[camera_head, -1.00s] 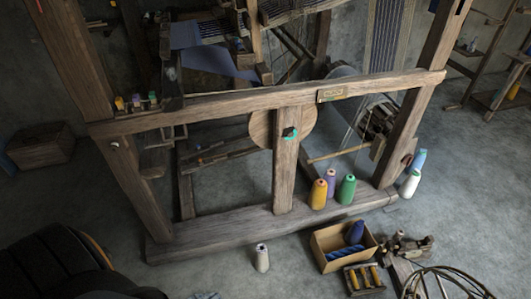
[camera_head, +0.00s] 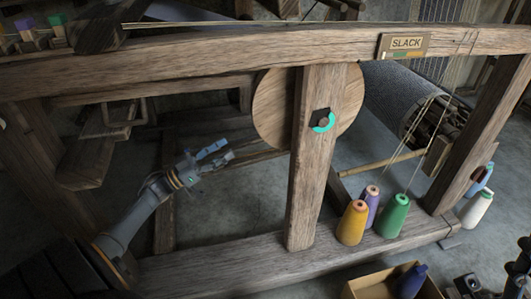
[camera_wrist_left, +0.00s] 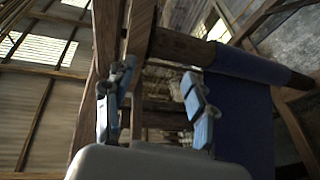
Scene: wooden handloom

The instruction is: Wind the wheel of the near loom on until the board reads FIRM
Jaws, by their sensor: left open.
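The round wooden wheel (camera_head: 272,108) sits behind the upright post of the near loom, which hides its middle. A dark hub with a teal arc (camera_head: 322,121) shows on the post in front of the wheel. The board (camera_head: 404,45) on the top beam reads SLACK, with a coloured strip below the word. My left gripper (camera_head: 214,153) is to the left of the wheel and lower, apart from it, open and empty. Its two blue-tipped fingers stand apart in the left wrist view (camera_wrist_left: 155,115).
Yellow, purple and green thread cones (camera_head: 352,222) stand on the bottom beam right of the post (camera_head: 302,205). The frame opening left of the post is clear around my arm.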

